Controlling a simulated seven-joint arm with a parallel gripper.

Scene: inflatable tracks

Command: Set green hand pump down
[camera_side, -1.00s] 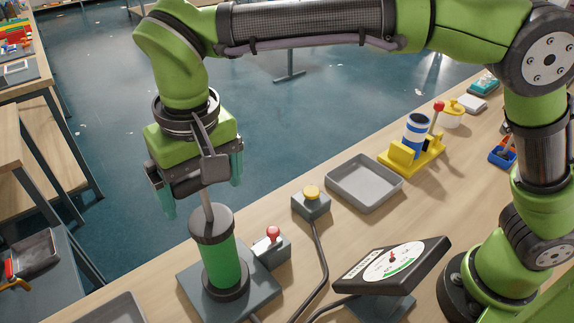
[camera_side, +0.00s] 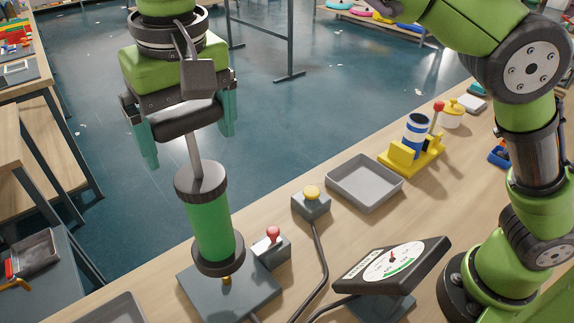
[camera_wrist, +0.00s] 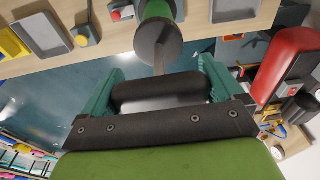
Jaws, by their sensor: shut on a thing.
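The green hand pump (camera_side: 210,225) hangs nearly upright, slightly tilted, in the side view. It has a green barrel, black end caps, a metal rod and a dark cross handle. My gripper (camera_side: 188,130) is shut on the handle, which shows between the teal fingers; the wrist view also shows the handle (camera_wrist: 160,90). The pump's bottom cap is a little above the dark grey base plate (camera_side: 255,298). A small brass fitting (camera_side: 227,281) shows between the cap and the plate. In the wrist view, the pump's top cap (camera_wrist: 172,42) hides much of the barrel.
A red-knobbed box (camera_side: 272,246) stands right beside the plate, and a yellow-button box (camera_side: 311,204) behind it. A gauge (camera_side: 392,262) is at front right. An empty grey tray (camera_side: 365,183) and a yellow stand (camera_side: 413,155) are further right. The table's edge lies just left.

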